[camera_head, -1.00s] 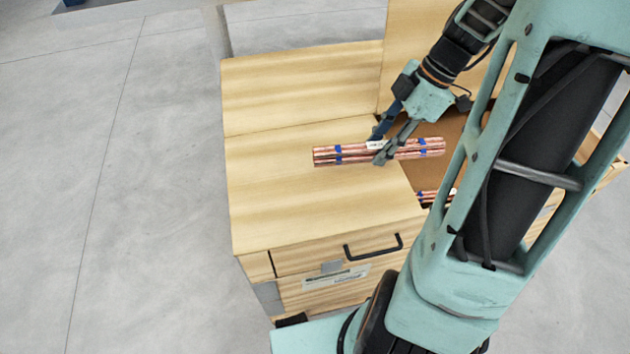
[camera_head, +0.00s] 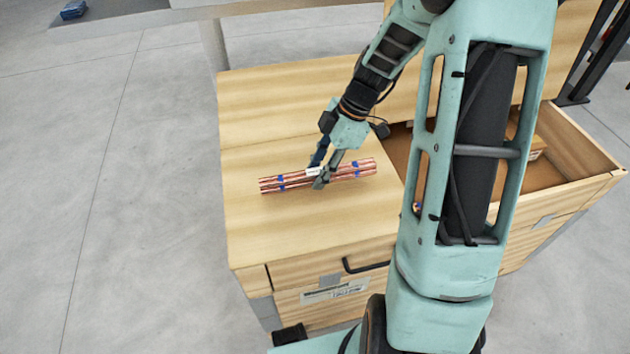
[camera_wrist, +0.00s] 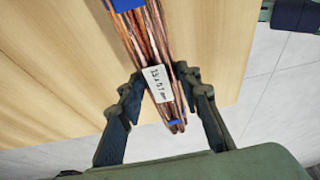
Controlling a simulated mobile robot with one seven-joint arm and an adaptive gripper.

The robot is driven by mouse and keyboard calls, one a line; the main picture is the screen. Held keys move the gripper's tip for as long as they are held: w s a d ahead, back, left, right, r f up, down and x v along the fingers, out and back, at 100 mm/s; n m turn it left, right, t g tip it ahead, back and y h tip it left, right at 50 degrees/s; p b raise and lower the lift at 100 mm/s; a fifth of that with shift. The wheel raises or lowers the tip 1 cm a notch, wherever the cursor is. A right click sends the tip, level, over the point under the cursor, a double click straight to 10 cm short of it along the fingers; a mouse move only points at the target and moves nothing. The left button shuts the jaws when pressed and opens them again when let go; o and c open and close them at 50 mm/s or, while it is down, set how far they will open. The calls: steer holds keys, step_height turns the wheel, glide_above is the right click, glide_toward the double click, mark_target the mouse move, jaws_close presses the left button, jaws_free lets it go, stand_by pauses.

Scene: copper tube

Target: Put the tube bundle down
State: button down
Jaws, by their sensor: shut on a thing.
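The tube bundle (camera_head: 342,173) is a sheaf of copper tubes with blue bands and a white label. My gripper (camera_head: 320,181) is shut on it around the middle, near the label. In the head view the bundle lies roughly level over the wooden top (camera_head: 245,215); I cannot tell whether it touches the wood. In the wrist view the bundle (camera_wrist: 151,40) runs between the two dark fingers (camera_wrist: 165,95), with the label facing the camera.
An open drawer or bin (camera_head: 585,155) with a brown inside lies to the right, partly hidden behind my arm. The wooden top is bare around the bundle. A black handle (camera_head: 366,266) is on the front face. Grey floor (camera_head: 100,200) lies at the left.

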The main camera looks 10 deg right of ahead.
steer(key=shift+w+a+f, duration=0.15)
steer(key=shift+a+f, duration=0.2)
steer(key=shift+f, duration=1.65)
steer(key=shift+f+b, duration=0.2)
steer(key=shift+b, duration=0.1)
steer(key=c, duration=1.4)
jaws_free()
steer(key=shift+r, duration=0.15)
steer(key=p+v, duration=0.1)
steer(key=v, duration=1.1)
steer(key=shift+w, duration=0.1)
